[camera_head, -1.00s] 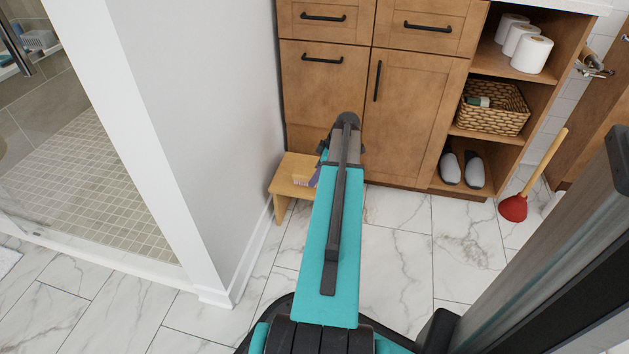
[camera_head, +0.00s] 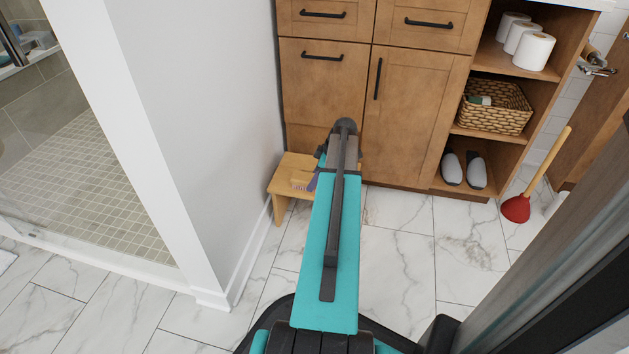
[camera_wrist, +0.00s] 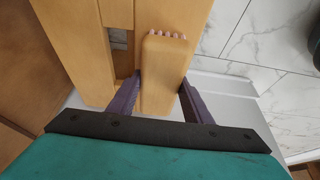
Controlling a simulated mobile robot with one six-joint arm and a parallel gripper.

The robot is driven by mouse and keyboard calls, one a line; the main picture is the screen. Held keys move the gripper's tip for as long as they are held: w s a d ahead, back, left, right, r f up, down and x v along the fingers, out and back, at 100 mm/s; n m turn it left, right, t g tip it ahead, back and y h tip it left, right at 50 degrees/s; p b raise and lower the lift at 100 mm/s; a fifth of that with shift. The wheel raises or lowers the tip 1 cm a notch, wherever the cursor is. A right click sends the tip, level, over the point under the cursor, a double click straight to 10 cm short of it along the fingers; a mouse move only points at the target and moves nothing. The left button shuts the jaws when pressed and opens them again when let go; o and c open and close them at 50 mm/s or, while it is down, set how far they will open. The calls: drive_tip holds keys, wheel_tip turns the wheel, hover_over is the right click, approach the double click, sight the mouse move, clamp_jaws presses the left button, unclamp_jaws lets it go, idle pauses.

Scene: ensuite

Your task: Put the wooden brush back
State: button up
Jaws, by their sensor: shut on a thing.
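The wooden brush (camera_wrist: 164,56) is a pale wood block with a row of pinkish bristles at its far end in the wrist view. My gripper (camera_wrist: 160,84) has its purple fingers on either side of the brush, shut on it. In the head view, the bristles of the brush (camera_head: 299,185) show small over the wooden step stool (camera_head: 288,167), just left of my arm. The stool also shows beside and under the brush in the wrist view (camera_wrist: 75,40). I cannot tell whether the brush touches the stool top. My arm hides most of the gripper in the head view.
A wooden cabinet (camera_head: 320,95) stands right behind the stool, and a white wall (camera_head: 200,110) is close on its left. Shelves on the right hold toilet rolls, a wicker basket (camera_head: 497,108) and slippers (camera_head: 465,170). A red plunger (camera_head: 516,208) stands right. The marble floor between is clear.

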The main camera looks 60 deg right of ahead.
drive_tip(key=shift+f, duration=0.1)
drive_tip(key=o, duration=1)
drive_tip(key=p+v, duration=0.5)
drive_tip(key=v, duration=0.7)
drive_tip(key=shift+p, duration=0.4)
drive_tip(key=shift+s, duration=0.1)
